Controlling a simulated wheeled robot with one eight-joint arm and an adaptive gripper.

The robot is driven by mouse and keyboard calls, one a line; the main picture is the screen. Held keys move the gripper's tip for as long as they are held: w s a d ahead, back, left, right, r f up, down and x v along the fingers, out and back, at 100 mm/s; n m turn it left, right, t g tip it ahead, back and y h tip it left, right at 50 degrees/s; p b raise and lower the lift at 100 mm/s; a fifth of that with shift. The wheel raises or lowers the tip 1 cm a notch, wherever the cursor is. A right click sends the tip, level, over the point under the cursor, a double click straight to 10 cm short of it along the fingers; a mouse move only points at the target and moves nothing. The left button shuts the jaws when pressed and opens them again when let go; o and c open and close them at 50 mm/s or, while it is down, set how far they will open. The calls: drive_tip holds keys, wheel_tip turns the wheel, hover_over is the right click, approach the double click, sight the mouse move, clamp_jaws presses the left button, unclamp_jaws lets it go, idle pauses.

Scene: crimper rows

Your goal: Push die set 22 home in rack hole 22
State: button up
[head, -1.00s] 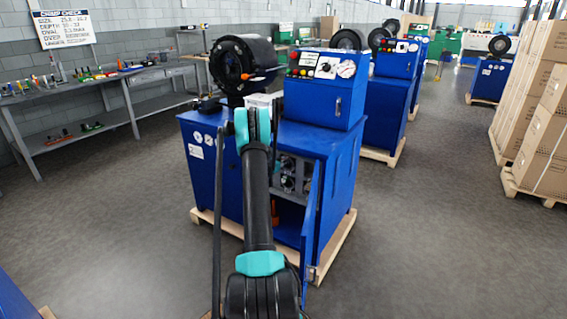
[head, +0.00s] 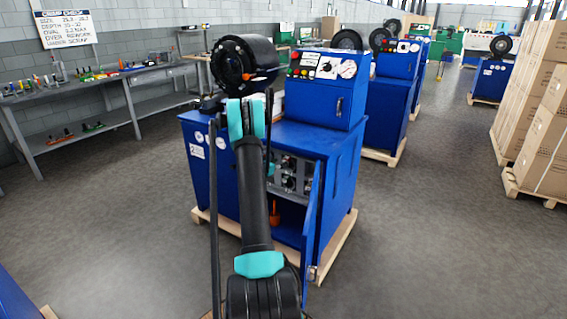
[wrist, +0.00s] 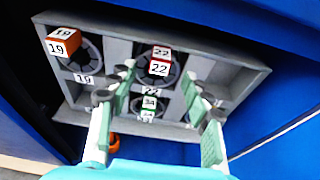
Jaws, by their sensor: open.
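A small 22 label (wrist: 151,92) is below that hole. My gripper (wrist: 165,98) is open, its pale green fingers on either side below die set 22, with nothing between them gripped. In the head view my arm hides the gripper; part of the rack (head: 290,173) shows in the machine's front opening.
Die set 19 (wrist: 62,44), with an orange tag, sits in the upper left hole. A green-tagged die (wrist: 149,104) is in the hole below 22. Blue cabinet walls (wrist: 262,110) enclose the rack. The open cabinet door (head: 312,215) stands to its right.

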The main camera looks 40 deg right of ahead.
drive_tip(key=v, duration=0.6)
idle(0.4)
